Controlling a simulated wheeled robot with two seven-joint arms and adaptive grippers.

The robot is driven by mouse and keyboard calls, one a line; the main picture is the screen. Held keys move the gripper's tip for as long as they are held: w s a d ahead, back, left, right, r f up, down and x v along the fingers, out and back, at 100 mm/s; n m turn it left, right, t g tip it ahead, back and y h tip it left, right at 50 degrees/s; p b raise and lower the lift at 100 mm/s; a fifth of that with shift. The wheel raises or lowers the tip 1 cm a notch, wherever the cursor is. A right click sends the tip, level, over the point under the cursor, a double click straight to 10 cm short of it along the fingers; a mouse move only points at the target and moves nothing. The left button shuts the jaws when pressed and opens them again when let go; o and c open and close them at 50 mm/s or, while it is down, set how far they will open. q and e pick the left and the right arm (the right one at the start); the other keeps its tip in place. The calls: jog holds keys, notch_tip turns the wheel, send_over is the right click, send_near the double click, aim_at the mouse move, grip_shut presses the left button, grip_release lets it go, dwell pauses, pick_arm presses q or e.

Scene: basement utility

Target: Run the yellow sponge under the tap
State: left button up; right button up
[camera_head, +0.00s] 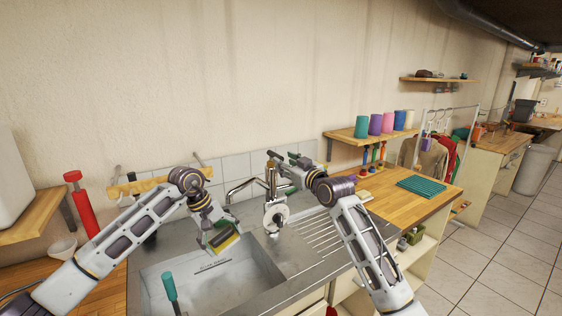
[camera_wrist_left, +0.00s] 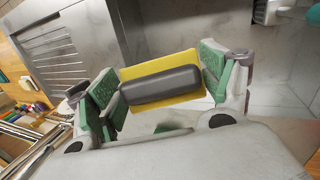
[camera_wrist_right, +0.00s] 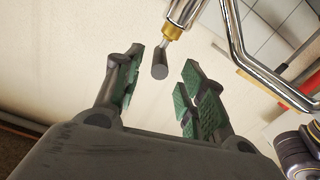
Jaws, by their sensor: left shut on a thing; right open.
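The yellow sponge (camera_wrist_left: 160,85) has a dark grey block on one face. My left gripper (camera_wrist_left: 160,92) is shut on it, with a green pad at each end. In the head view the sponge (camera_head: 227,243) is held over the sink (camera_head: 262,272), below the spout's end. The chrome tap (camera_head: 243,184) stands behind the sink; no water shows from it. My right gripper (camera_wrist_right: 155,85) is open near the tap. In the right wrist view the tap's lever (camera_wrist_right: 160,65), dark-tipped with a brass collar, shows between its fingers; whether they touch it is unclear.
A teal-handled tool (camera_head: 170,287) stands in the sink's front left. A round white object (camera_head: 276,214) sits by the tap. Right of the sink are a ribbed drainer (camera_head: 318,234) and a wooden counter with a teal mat (camera_head: 421,186).

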jog(key=shift+x, duration=1.85)
grip_shut()
